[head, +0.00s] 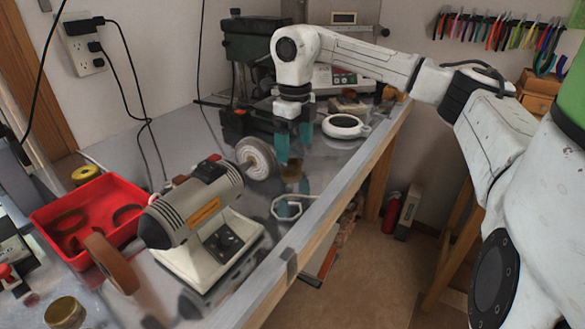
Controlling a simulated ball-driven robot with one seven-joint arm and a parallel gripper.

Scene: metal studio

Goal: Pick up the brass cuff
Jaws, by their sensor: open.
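A small brass-brown piece, which looks like the brass cuff (291,171), stands on the shiny metal bench (190,128) near its right edge. My gripper (294,154) points down just above it, with two teal fingers apart and nothing visibly held between them. The fingertips are close to the top of the piece. I cannot tell whether they touch it or reach around it. Teal reflections of the fingers show on the bench below.
A bench grinder (190,205) with a pale buffing wheel (257,158) is close on the left. A round white device (345,126) sits behind right. A red tray (45,225) holds brown bands. The bench edge drops off right.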

